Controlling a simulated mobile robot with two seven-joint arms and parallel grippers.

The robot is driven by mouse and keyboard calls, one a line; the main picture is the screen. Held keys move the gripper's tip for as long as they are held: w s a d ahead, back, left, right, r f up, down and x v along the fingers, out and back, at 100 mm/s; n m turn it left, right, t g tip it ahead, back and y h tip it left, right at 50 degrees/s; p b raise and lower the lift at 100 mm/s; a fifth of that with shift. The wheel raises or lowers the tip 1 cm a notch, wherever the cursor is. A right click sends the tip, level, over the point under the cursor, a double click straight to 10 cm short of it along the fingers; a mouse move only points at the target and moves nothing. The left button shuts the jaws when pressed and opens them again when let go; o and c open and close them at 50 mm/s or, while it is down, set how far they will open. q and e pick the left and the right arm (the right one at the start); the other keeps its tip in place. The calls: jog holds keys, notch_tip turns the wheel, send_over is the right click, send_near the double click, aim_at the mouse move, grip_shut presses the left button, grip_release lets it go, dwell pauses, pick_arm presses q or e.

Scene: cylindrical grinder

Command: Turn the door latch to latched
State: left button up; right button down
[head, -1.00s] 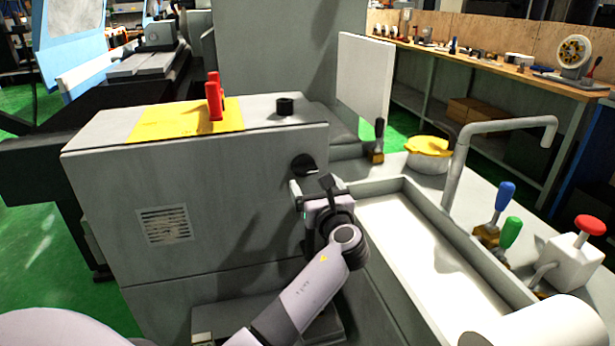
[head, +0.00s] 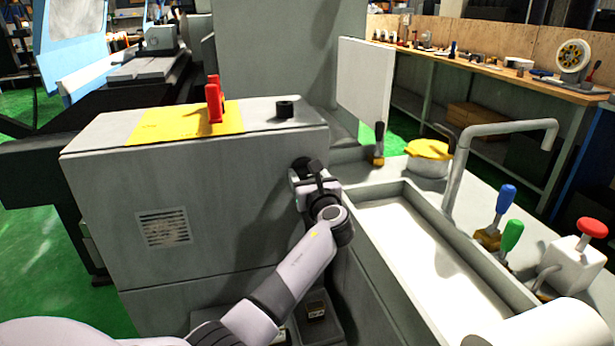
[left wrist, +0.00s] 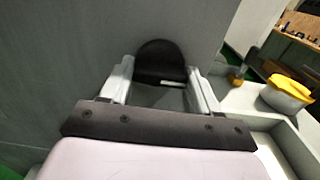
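A black round-topped knob, which looks like the door latch (head: 301,162), sits on the grey cabinet's front face near its upper right corner. In the left wrist view the latch (left wrist: 160,60) lies between and just beyond my two fingertips, with a pale slot or bar at its lower edge. My left gripper (head: 307,178) is right in front of it in the head view. Its fingers (left wrist: 160,84) are apart, one on each side of the latch; I cannot tell whether they touch it. The gripper partly hides the latch in the head view. My right gripper is not in view.
The grey cabinet (head: 240,215) has a red lever (head: 214,100) on a yellow plate on top. To the right are a trough (head: 420,235), a bent pipe (head: 459,165), a yellow-lidded pot (head: 428,150), a black-handled lever (head: 379,140) and a red button box (head: 575,258).

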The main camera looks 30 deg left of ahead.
pick_arm(q)
jog(key=shift+n, duration=0.3)
jog(key=n+b, duration=0.1)
jog(key=n, duration=0.3)
jog(key=shift+f+n, duration=0.15)
jog(key=shift+n, duration=0.25)
jog(key=n+b, duration=0.1)
jog(key=n, duration=0.1)
jog(key=shift+n+b, duration=0.3)
jog(key=shift+b, duration=0.05)
jog(key=n+b, duration=0.3)
jog(key=n, duration=0.2)
jog(key=n+b, duration=0.2)
jog(key=n, duration=0.1)
jog(key=shift+n+b, duration=0.4)
jog(key=shift+n, duration=0.5)
jog(key=o, duration=1.1)
jog(key=shift+c, duration=0.2)
